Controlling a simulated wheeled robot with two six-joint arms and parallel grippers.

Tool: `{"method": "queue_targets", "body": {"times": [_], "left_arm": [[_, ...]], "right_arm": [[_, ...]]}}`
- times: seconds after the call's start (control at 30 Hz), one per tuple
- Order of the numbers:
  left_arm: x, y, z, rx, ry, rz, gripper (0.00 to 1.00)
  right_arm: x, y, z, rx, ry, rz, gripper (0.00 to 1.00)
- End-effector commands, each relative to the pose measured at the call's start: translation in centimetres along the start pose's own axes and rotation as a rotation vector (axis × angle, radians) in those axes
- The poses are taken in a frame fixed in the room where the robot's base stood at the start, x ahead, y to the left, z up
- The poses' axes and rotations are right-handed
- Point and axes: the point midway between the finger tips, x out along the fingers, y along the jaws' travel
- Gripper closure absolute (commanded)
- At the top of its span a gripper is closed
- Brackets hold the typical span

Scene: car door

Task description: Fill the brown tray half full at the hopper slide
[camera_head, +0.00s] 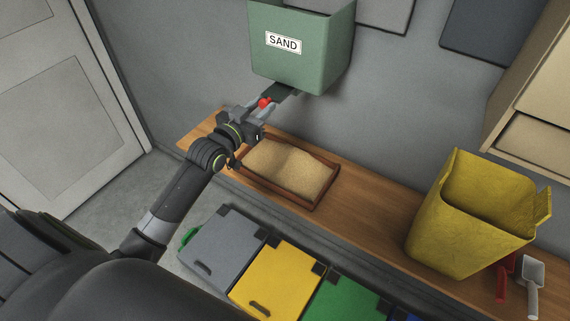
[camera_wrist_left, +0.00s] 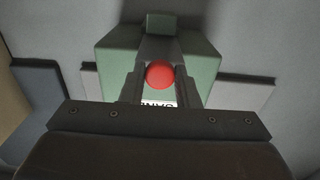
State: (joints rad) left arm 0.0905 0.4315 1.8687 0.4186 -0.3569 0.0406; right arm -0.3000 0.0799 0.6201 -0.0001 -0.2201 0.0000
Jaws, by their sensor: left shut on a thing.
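The green hopper (camera_head: 300,55) with a SAND label hangs on the wall above the bench; it also shows in the left wrist view (camera_wrist_left: 205,75). A dark slide (camera_head: 283,93) sits at its bottom, with a red knob (camera_head: 265,102) at its near end. My left gripper (camera_head: 262,105) is shut on the red knob, which shows between the fingers in the left wrist view (camera_wrist_left: 160,75). The brown tray (camera_head: 318,203) lies on the bench below the hopper, with a heap of sand (camera_head: 290,168) in it. My arm hides the tray's left corner. My right gripper is not in view.
A yellow open container (camera_head: 465,215) stands on the bench at the right, beside a grey scoop (camera_head: 532,275) and a red tool (camera_head: 503,275). Lidded bins (camera_head: 275,278) line the bench's front. The wooden bench (camera_head: 365,205) is bare between tray and yellow container.

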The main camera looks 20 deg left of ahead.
Motion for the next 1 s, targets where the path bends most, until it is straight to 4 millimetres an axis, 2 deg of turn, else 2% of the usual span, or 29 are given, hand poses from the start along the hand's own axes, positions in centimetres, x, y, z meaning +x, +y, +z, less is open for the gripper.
{"method": "queue_targets", "body": {"times": [0.47, 1.0], "left_arm": [[0.3, 0.0, 0.1, 0.000, 0.000, 0.000, 0.90], [4.0, 0.0, 0.1, 0.000, 0.002, 0.000, 0.90]], "right_arm": [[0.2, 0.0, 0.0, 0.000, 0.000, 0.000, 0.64], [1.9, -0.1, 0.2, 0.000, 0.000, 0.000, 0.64]]}}
